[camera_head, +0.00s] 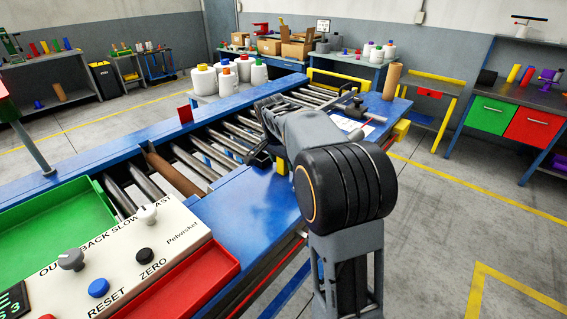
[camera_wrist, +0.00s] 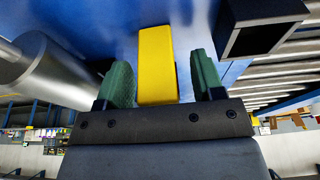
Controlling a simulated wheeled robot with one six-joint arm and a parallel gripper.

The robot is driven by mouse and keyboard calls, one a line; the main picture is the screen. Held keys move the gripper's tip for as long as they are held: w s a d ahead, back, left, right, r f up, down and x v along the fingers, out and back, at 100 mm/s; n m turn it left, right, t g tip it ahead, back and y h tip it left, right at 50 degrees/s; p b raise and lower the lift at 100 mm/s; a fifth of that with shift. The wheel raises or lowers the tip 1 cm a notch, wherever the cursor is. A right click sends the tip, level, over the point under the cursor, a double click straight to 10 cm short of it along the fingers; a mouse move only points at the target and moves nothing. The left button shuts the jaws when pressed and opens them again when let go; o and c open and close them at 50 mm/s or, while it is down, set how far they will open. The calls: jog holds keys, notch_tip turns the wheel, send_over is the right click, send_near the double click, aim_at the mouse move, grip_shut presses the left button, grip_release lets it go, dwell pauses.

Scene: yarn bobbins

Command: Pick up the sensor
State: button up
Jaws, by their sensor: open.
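The sensor appears to be the yellow block (camera_wrist: 157,62) in the middle of the wrist view, over the blue surface of the machine. My gripper (camera_wrist: 161,68) is open, with one green finger pad on each side of the block. A gap shows between the block and each pad, wider on the right. In the head view a small part of the yellow block (camera_head: 282,167) shows beside the dark gripper (camera_head: 268,152) at the blue frame. My arm hides much of this spot there.
A dark, hollow square piece (camera_wrist: 262,28) is close by the right finger. Metal rollers (camera_head: 213,145) run along the blue frame (camera_head: 245,205). A brown cardboard tube (camera_head: 391,82) stands on the far blue table. A control panel (camera_head: 130,240) is at the front left.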

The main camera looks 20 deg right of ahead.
jog(key=c, duration=1)
jog(key=shift+r, duration=0.6)
notch_tip(320, 180, up, 2)
jog(key=shift+s+r, duration=0.1)
jog(key=shift+r, duration=0.1)
jog(key=shift+s+a+r+p, duration=0.3)
jog(key=shift+s+a+r, duration=0.4)
jog(key=shift+s+r, duration=1.55)
jog(key=shift+s+a+r+p, duration=0.3)
jog(key=shift+s+a+r, duration=0.4)
jog(key=shift+s+r, duration=1.5)
jog(key=shift+s+a+r+p, duration=0.3)
jog(key=shift+s+a+r, duration=0.4)
jog(key=shift+s+r, duration=1.55)
